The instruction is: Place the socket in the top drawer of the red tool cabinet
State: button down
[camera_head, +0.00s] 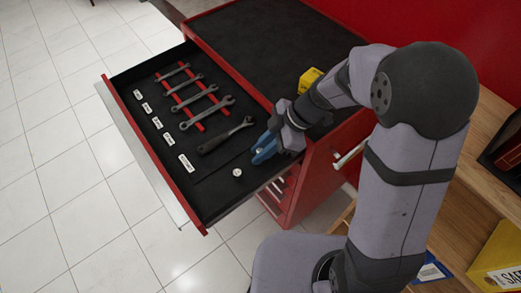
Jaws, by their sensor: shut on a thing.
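The red tool cabinet (335,165) has its top drawer (205,205) pulled out, with a black lining. My gripper (262,153), with blue fingers, is over the right part of this drawer, near the cabinet body. It is shut on a small silvery socket (259,151), mostly hidden between the fingers. The height of the socket above the drawer floor is hard to tell. Another small round silvery piece (237,172) sits on the lining, left of and nearer than my gripper.
Several wrenches (208,112) lie across red rails in the drawer, with white labels along its left side. A black-handled adjustable wrench (227,134) lies beside my gripper. A yellow object (310,79) stands on the cabinet top. The drawer's near right corner has bare lining.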

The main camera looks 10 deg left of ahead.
jog(key=shift+f, duration=0.1)
jog(key=c, duration=1.6)
grip_release()
jog(key=shift+c, duration=0.2)
jog(key=shift+r+p, duration=0.7)
jog(key=shift+p, duration=0.2)
jog(key=b+v, duration=0.1)
jog(key=v, duration=1.1)
